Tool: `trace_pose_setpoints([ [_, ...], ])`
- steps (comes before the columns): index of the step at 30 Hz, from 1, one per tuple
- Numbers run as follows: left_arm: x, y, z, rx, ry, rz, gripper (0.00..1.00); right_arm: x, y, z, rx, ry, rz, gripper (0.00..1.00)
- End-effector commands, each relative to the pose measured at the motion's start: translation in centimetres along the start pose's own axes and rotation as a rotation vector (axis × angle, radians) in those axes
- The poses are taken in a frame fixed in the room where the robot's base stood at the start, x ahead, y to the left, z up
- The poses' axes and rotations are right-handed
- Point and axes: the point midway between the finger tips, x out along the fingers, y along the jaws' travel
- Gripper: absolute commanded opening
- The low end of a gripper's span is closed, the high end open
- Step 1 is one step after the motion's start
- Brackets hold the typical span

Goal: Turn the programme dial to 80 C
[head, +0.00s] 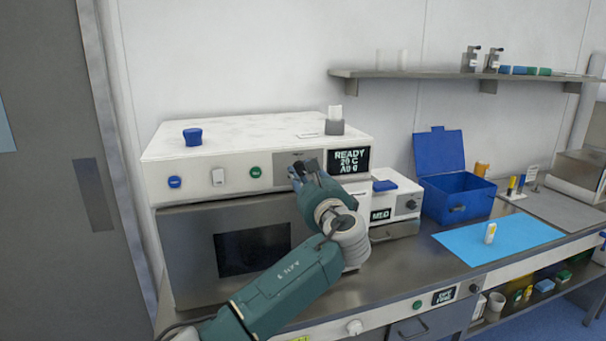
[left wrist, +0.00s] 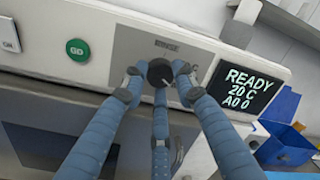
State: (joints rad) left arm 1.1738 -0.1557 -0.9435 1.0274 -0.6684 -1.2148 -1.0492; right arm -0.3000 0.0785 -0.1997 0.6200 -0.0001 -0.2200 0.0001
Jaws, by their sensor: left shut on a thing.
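The programme dial (left wrist: 161,70) is a dark round knob with a light pointer mark, on a grey panel (head: 283,161) at the front of the white machine (head: 230,185). My left gripper (head: 298,173) reaches it from the front. In the left wrist view the blue fingers of my left gripper (left wrist: 157,78) are shut on the dial from both sides, with a third finger below. The display (head: 349,161) right of the dial reads READY, 20 C, A0 0. In the head view my gripper hides the dial. My right gripper is not in view.
A green button (head: 255,172), a white switch (head: 218,177) and a blue button (head: 174,182) sit left of the dial. A smaller unit (head: 395,210) and an open blue box (head: 457,196) stand to the right. A blue mat (head: 470,245) lies beyond.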

Motion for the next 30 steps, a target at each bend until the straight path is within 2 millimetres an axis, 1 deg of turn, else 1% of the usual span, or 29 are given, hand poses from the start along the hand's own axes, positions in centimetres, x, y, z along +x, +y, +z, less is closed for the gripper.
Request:
trace_pose_setpoints([
  [3, 0.0, 0.1, -0.1, 0.002, 0.002, 0.000, 0.02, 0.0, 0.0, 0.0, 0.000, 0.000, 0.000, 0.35],
  [4, 0.0, 0.1, -0.1, 0.002, 0.002, 0.000, 0.32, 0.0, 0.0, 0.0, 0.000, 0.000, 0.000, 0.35],
  [6, 0.0, 0.1, -0.1, 0.002, 0.002, 0.000, 0.46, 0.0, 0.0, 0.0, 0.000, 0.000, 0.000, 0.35],
  [12, 0.0, 0.1, -0.1, 0.001, 0.001, 0.001, 0.47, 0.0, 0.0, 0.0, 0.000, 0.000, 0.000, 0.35],
  [15, -0.1, 0.0, -0.1, 0.000, 0.001, 0.001, 0.47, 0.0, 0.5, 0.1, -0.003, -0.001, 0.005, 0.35],
  [19, -1.0, 0.0, -0.2, -0.001, 0.003, 0.000, 0.47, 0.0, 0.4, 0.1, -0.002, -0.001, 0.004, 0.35],
  [23, -3.2, 0.1, -0.2, -0.002, 0.004, -0.001, 0.47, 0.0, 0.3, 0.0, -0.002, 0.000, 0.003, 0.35],
  [30, -8.4, 0.0, -0.3, -0.001, 0.005, 0.000, 0.47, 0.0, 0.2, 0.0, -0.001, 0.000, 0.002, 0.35],
])
